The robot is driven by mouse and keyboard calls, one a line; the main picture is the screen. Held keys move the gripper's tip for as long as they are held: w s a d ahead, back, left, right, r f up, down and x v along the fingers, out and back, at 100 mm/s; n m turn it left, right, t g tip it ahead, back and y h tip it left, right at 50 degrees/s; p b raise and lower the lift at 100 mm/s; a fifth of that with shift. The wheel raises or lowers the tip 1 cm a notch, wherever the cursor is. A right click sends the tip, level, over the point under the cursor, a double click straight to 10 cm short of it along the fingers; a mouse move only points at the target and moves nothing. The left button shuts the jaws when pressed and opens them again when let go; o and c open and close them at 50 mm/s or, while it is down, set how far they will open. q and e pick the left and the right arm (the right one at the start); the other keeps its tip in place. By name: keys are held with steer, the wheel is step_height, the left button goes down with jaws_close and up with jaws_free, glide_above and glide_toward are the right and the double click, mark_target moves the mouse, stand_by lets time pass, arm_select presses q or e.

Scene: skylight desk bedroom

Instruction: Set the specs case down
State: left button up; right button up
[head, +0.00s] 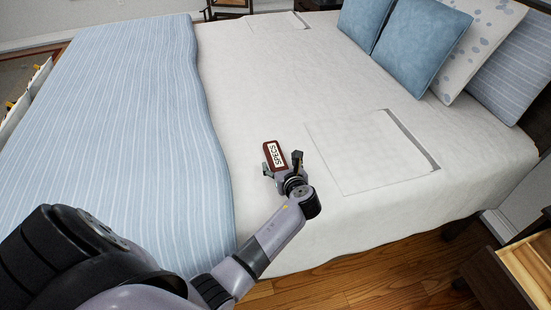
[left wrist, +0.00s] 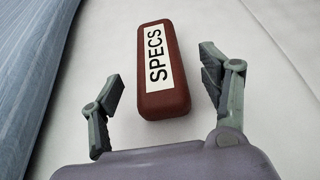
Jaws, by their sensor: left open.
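The specs case (head: 275,155) is a dark red box with a white label reading SPECS. It lies on the white bed sheet, and it also shows in the left wrist view (left wrist: 163,95). My left gripper (head: 281,165) is open, with one finger on each side of the near end of the case. In the left wrist view its fingertips (left wrist: 161,85) stand apart from the case, with gaps on both sides. My right gripper is in neither view.
A blue striped blanket (head: 120,120) covers the left of the bed. A flat white panel (head: 360,155) lies right of the case. Several pillows (head: 422,45) are at the upper right. White sheet (head: 255,85) beyond the case is clear.

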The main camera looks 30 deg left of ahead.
mark_target(278, 161)
arm_select(q)
steer(key=x, duration=0.3)
steer(key=shift+a+f, duration=0.1)
steer(key=shift+a, duration=0.05)
steer(key=shift+c, duration=0.2)
steer(key=c, duration=1.4)
